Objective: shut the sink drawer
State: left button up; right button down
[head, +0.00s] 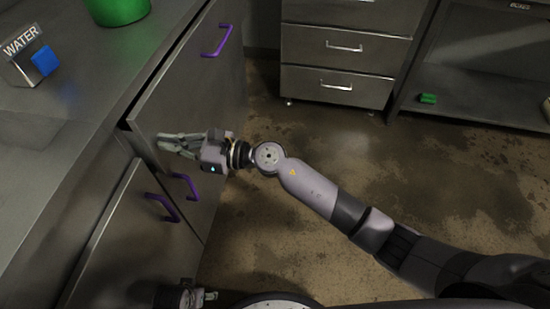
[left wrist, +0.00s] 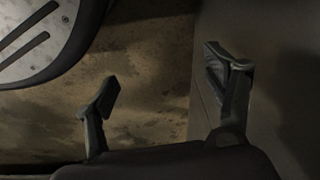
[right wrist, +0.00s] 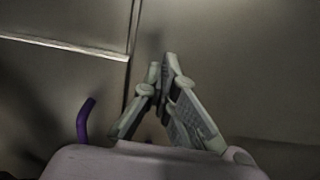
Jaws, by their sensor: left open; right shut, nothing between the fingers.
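The grey metal front that I take for the sink drawer (head: 195,95) is below the counter in the head view, with a purple handle (head: 217,40) near its far end. A dark gap shows at its near top corner. How far it stands out is hard to tell. My right gripper (head: 162,143) is shut and empty, its fingertips at the near part of this front; contact is unclear. In the right wrist view its fingertips (right wrist: 165,65) point at the grey panels beside a seam. My left gripper (left wrist: 165,80) is open and empty, low beside a grey panel.
Two more purple handles (head: 163,208) (head: 187,185) stick out below my right gripper. A WATER box (head: 20,68) and a green pot (head: 118,8) stand on the counter. A drawer unit (head: 340,50) stands across the stained floor, which is open to the right.

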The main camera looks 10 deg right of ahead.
aim_at(156, 141)
jog(key=x, duration=0.3)
jog(key=shift+w+a, duration=0.1)
pick_arm(q)
jog(key=shift+w+d+r, duration=0.15)
jog(key=shift+w+r, duration=0.15)
jog(key=shift+r, duration=0.5)
pick_arm(e)
jog(key=shift+r, duration=0.15)
